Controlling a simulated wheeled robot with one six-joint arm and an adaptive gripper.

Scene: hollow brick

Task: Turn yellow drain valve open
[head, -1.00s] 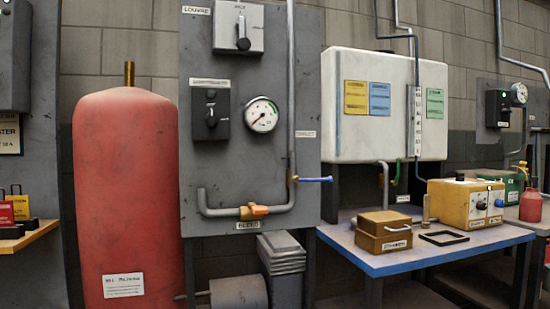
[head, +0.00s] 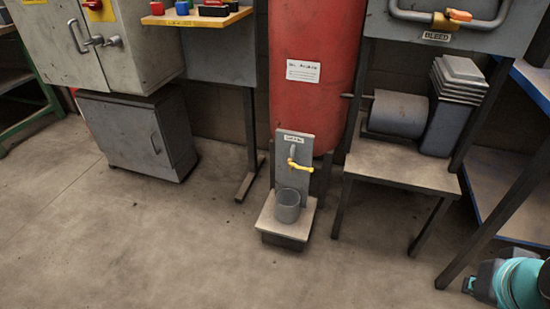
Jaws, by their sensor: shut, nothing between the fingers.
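The yellow drain valve (head: 300,166) is a small yellow lever on a tap, fixed to a grey upright plate (head: 293,185) with a label above it. The lever points to the right and slightly down. A grey cup (head: 287,206) stands on the small ledge (head: 267,222) below the tap. The plate stands in front of the red tank (head: 300,75). My gripper (head: 471,286) shows at the bottom right corner, shut and empty, far to the right of the valve and apart from it. Its fingers are small in view.
A table (head: 403,166) with a grey cylinder (head: 398,112) and stacked trays stands right of the tank. A blue-edged bench (head: 510,205) is at the right. Grey cabinets (head: 137,134) stand left. The floor in front of the valve is clear.

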